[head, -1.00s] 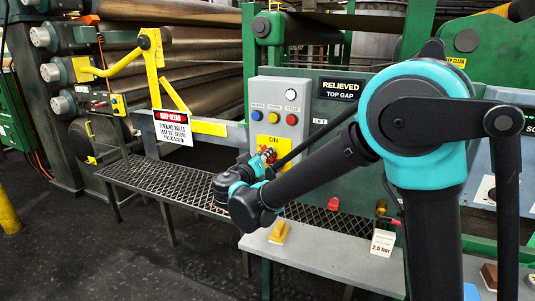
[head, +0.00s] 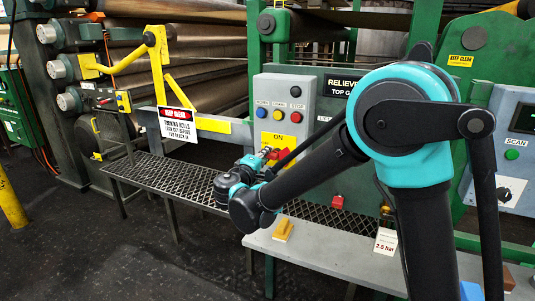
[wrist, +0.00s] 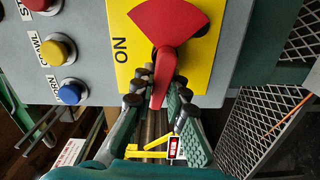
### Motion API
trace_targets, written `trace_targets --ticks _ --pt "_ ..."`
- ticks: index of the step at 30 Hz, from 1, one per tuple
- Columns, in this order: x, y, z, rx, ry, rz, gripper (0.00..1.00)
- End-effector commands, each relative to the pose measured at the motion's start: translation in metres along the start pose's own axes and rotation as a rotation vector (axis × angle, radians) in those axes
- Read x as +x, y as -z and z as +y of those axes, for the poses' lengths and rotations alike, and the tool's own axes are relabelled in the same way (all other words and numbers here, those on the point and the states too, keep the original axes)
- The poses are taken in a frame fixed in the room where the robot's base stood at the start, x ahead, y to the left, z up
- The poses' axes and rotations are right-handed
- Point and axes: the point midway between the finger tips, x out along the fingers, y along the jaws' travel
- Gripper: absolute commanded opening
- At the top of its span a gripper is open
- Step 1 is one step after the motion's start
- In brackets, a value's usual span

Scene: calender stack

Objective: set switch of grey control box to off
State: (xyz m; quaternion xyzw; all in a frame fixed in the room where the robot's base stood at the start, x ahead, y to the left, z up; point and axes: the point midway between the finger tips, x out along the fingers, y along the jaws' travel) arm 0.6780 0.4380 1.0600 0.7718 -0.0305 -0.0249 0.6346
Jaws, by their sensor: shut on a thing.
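The grey control box (head: 262,95) stands in the middle of the head view. Its yellow switch plate (wrist: 129,40) carries the word ON. On the plate sits a red rotary switch (wrist: 165,60) with a fan-shaped part and a narrow handle. In the wrist view, which is turned sideways, the handle points down, away from the ON label at its left. My gripper (wrist: 159,93) is shut on the handle, a fingertip on each side. In the head view my gripper (head: 268,155) hides part of the switch. No OFF label shows.
Blue, yellow and red buttons (head: 296,105) sit above the switch, with a dark round lamp (head: 297,86) over them. A mesh walkway (head: 165,175) and rollers lie left.

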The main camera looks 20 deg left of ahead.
Motion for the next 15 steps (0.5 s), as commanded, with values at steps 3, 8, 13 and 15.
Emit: trace_targets --ticks 3,8,13,15 --pt "-0.0004 0.0006 -0.0024 -0.072 0.001 0.001 0.0" --pt "-0.0005 0.0002 -0.0042 -0.146 0.001 0.002 0.0" --pt "-0.0005 0.0 -0.0053 -0.19 0.001 0.002 0.0" --pt "-0.0005 -0.0001 -0.0055 -0.201 0.001 0.002 0.0"
